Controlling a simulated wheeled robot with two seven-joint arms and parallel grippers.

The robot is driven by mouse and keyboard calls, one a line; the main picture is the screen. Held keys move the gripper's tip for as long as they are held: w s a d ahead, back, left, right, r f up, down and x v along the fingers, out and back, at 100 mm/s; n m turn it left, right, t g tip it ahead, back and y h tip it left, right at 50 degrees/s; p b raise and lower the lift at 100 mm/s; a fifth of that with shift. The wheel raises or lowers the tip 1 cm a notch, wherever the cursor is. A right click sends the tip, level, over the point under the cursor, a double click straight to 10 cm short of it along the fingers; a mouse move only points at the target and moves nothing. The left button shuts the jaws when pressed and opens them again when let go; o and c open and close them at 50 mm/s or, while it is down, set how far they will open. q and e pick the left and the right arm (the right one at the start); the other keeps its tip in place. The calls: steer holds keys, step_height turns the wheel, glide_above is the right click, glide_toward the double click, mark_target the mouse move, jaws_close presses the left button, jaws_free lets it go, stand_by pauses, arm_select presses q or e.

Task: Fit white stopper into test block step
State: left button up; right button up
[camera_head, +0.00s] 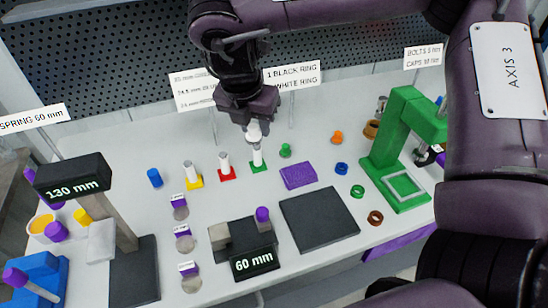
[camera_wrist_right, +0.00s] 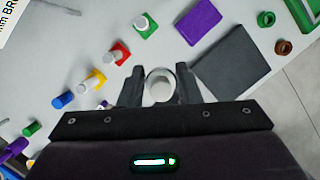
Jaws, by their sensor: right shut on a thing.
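My right gripper (camera_head: 254,122) points down above the far middle of the white table. It is shut on the white stopper (camera_head: 254,132), whose lower part sticks out below the fingers. In the right wrist view the round white end of the stopper (camera_wrist_right: 158,85) shows between the two fingers of the right gripper (camera_wrist_right: 159,90). A dark grey stepped block (camera_head: 240,236) stands near the front of the table behind a "60 mm" label; it looks like the test block. The stopper is apart from it, farther back. My left gripper is not in view.
White posts stand on yellow (camera_head: 195,182), red (camera_head: 227,173) and green (camera_head: 258,166) bases below the gripper. A purple block (camera_head: 298,175) and black plate (camera_head: 320,218) lie to the right. A green press frame (camera_head: 398,150) rises farther right; a "130 mm" stand (camera_head: 124,236) is at left.

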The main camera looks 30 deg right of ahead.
steer(key=b, duration=0.2)
glide_above(261, 186)
steer(key=a, duration=0.1)
steer(key=f, duration=1.4)
steer(key=shift+s+f, duration=0.2)
steer(key=shift+s, duration=0.1)
step_height(261, 186, down, 3)
steer(key=shift+f+b, duration=0.15)
steer(key=shift+b, duration=0.4)
steer(key=shift+f, duration=0.2)
steer(key=o, duration=1)
steer(key=shift+f, duration=0.1)
